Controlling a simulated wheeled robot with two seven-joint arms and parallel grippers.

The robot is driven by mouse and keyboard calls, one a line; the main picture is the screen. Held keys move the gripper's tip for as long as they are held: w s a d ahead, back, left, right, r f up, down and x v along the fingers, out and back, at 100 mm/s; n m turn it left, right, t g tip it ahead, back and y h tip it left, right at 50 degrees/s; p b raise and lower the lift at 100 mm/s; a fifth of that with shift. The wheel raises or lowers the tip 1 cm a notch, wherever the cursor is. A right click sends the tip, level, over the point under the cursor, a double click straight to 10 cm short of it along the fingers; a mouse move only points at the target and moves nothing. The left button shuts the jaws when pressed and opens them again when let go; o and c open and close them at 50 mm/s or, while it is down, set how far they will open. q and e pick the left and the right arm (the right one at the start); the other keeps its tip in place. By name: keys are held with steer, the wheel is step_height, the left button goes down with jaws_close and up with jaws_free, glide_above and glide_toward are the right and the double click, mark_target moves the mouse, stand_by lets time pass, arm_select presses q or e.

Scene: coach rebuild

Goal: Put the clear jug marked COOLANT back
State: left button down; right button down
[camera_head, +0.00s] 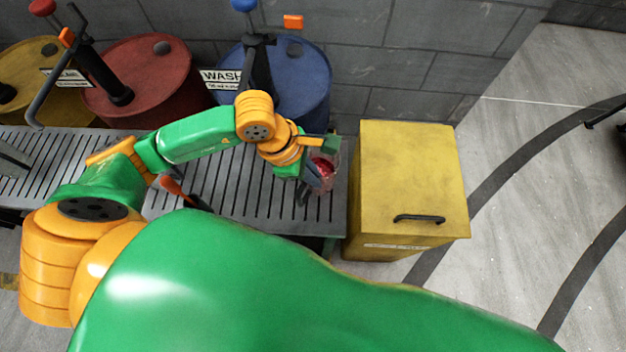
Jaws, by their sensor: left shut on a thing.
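A small clear jug (327,171) with red-pink liquid in it is at the right end of the slatted grey bench. My left gripper (316,174) is shut on it, reaching in from the left. The gripper covers the jug's left side, and no COOLANT marking can be read from here. I cannot tell whether the jug's base touches the slats (235,205) or is a little above them. My right gripper is out of view.
Red (150,80), blue (300,85) and yellow (25,75) drums with pumps stand behind the bench against a grey block wall. A yellow bin (405,185) with a black handle stands close to the bench's right end. An orange-and-black tool (178,191) lies on the slats. Floor at right is open.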

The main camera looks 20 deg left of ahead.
arm_select(q)
step_height(320, 180, down, 2)
steer(key=shift+s+f, duration=0.15)
steer(key=shift+f, duration=0.05)
steer(key=c, duration=1)
jaws_free()
steer(key=shift+a, duration=0.1)
steer(key=v, duration=1.2)
steer(key=shift+b, duration=0.3)
